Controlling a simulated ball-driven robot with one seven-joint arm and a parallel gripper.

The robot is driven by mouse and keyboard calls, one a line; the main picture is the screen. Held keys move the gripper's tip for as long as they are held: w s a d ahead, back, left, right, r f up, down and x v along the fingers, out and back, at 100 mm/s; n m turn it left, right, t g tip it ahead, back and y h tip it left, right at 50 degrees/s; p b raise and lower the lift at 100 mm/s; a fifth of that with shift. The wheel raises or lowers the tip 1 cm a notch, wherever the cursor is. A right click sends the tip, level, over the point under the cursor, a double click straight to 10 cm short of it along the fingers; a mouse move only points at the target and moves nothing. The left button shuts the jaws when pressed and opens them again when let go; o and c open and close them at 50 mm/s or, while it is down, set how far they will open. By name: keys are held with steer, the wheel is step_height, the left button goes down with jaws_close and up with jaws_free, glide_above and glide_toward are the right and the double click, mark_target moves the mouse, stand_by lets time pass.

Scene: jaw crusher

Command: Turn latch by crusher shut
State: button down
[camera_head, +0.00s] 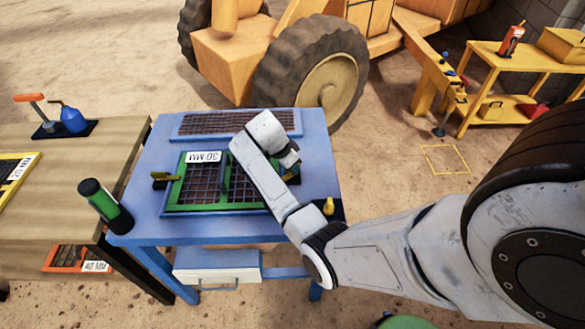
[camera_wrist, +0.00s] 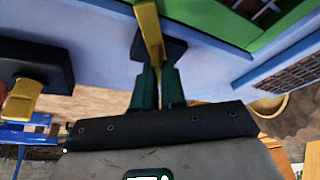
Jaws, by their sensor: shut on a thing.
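A yellow latch lever (camera_wrist: 149,30) on a dark base stands beside the green screen frame in the wrist view. My gripper (camera_wrist: 158,75) has its two dark green fingers shut on the lower end of this lever. In the head view my forearm and wrist cover most of this spot at the frame's right side. A green-framed screen (camera_head: 215,206) marked 30 MM lies on the blue table. A second yellow latch (camera_head: 163,177) stands at its left side, apart from my gripper.
A yellow knob on a dark base (camera_head: 329,206) sits at the blue table's (camera_head: 190,230) right front corner. A second screen (camera_head: 220,121) lies behind. A large wheel (camera_head: 325,85) stands beyond the table.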

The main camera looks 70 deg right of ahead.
steer(key=m+b, duration=0.1)
steer(key=m+y, duration=0.1)
steer(key=m, duration=0.1)
steer(key=shift+f+m+g+b, duration=0.3)
steer(key=shift+f+g+b, duration=0.05)
steer(key=shift+g, duration=0.05)
steer(key=shift+m+g+y+b, duration=0.3)
steer(key=shift+m+y+b, duration=0.45)
steer(key=shift+m, duration=0.75)
steer(key=c, duration=1.2)
jaws_free()
steer(key=shift+d+r, duration=0.1)
steer(key=shift+w, duration=0.1)
steer(key=shift+r, duration=0.2)
steer(key=v, duration=1)
steer(key=shift+w+r+p, duration=0.2)
steer(key=shift+p, duration=0.15)
